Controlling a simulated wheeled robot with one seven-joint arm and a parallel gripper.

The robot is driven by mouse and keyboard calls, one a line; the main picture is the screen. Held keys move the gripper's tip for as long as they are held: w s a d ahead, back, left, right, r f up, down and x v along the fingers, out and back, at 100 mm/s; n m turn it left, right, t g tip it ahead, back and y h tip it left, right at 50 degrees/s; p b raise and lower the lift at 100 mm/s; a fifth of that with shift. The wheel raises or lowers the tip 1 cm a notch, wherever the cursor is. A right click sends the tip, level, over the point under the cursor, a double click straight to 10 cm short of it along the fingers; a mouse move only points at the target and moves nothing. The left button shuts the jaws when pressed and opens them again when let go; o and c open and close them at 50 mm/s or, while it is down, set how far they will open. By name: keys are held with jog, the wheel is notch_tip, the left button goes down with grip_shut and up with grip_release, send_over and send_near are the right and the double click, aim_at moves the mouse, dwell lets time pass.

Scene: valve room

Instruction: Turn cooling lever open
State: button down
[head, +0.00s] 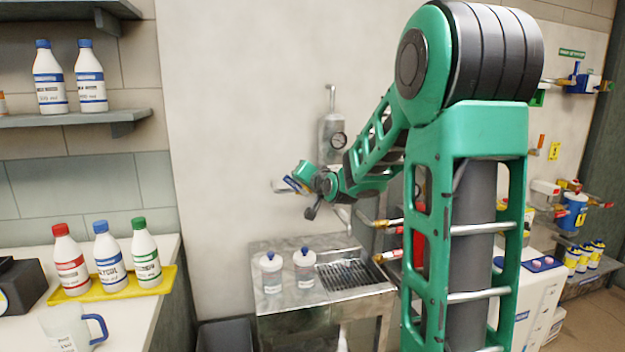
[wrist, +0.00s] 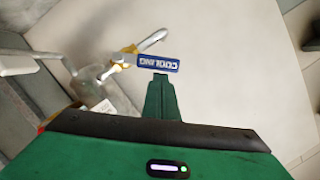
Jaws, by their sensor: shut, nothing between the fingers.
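The blue COOLING label (wrist: 158,63) appears upside down in the wrist view, just beyond my fingertips. Beside it is the cooling lever (wrist: 152,40), a pale metal handle slanting up to the right from a brass-coloured fitting (wrist: 125,56) on a pipe. My gripper (wrist: 160,78) is shut and empty, its green fingers together and pointing at the label. A small gap seems to separate them from the lever; whether they touch the label I cannot tell. In the head view my arm reaches to the wall above the steel sink, and the wrist largely hides the lever.
Brass-ended pipes with red handles project at the right. Bottles on a yellow tray (head: 112,288) stand left.

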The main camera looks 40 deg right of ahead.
jog(key=shift+w+a+f+n+g+h, duration=0.2)
jog(key=shift+a+f+n, duration=0.05)
jog(key=shift+a+n, duration=0.3)
jog(key=shift+w+a+f+n+g+h, duration=0.15)
jog(key=shift+a+f+n+g+h, duration=0.2)
jog(key=shift+n, duration=0.3)
jog(key=a+f+n, duration=0.1)
jog(key=a+f+n+h, duration=0.1)
jog(key=n, duration=0.1)
jog(key=shift+w+f, duration=0.3)
jog(key=shift+w, duration=0.05)
jog(key=shift+f, duration=0.15)
